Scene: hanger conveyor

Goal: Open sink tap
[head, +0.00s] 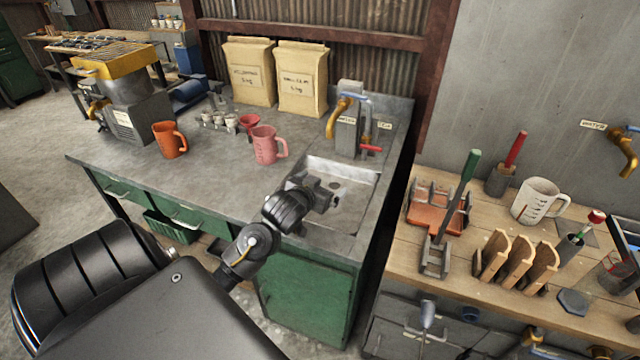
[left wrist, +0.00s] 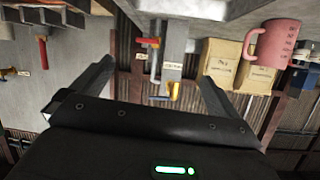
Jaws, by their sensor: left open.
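The sink tap stands behind the sink basin (head: 362,215). It has a grey post (head: 346,135), a brass spout (head: 337,118) on its left, a blue handle (head: 356,97) at the top and a red handle (head: 371,149) low on the right. My left gripper (head: 330,193) is open and empty above the basin, in front of the tap and apart from it. The left wrist view is upside down. My right gripper is not in view.
A pink jug (head: 266,146) and an orange jug (head: 170,139) stand left of the sink. Two paper bags (head: 275,75) stand behind them. A wooden bench (head: 470,290) with tools and a white jug (head: 537,200) is on the right. Another brass tap (head: 620,150) is on the wall.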

